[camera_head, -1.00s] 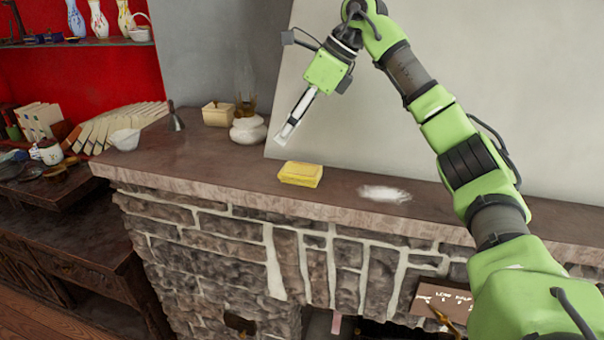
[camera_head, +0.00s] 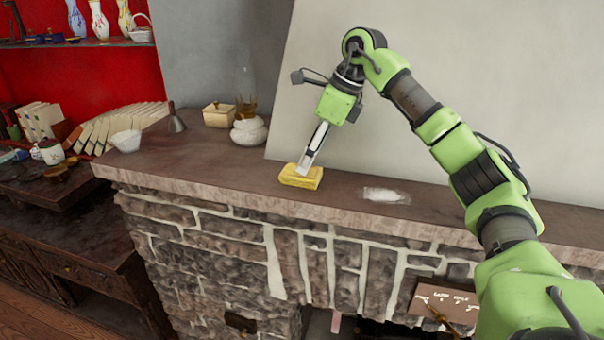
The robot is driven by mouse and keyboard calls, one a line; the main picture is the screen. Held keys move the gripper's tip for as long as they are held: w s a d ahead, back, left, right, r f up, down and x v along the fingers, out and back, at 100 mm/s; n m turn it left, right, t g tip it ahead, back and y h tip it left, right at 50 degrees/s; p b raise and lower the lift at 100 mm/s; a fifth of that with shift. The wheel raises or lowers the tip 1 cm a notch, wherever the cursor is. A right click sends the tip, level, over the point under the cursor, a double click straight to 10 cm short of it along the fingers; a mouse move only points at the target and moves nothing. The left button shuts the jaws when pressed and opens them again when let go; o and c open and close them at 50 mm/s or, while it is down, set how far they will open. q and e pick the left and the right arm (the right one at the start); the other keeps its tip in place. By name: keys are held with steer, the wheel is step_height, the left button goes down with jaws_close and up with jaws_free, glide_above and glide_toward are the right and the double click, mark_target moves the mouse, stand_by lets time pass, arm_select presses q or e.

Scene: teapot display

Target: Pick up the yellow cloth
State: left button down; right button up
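The yellow cloth (camera_head: 296,180) is a small folded yellow block lying on the stone mantel near its front edge. My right gripper (camera_head: 305,169) points down from above, with its fingertips at the cloth's upper back side, overlapping it in the picture. The fingers show edge-on, so I cannot tell whether they are open or shut, or whether they touch the cloth. My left gripper is out of view.
The mantel (camera_head: 210,168) holds a white patch (camera_head: 385,195) right of the cloth. Left and behind stand a white pot (camera_head: 249,132), a small box (camera_head: 218,115), a bell (camera_head: 176,121) and a white bowl (camera_head: 126,141). A pale panel (camera_head: 450,110) rises behind.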

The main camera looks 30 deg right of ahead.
steer(key=x, duration=0.2)
steer(key=p+x, duration=0.1)
steer(key=shift+s+a+f, duration=0.2)
steer(key=shift+f, duration=0.05)
steer(key=shift+w+f, duration=0.15)
steer(key=shift+f, duration=0.15)
steer(key=c, duration=1.1)
steer(key=shift+r, duration=0.1)
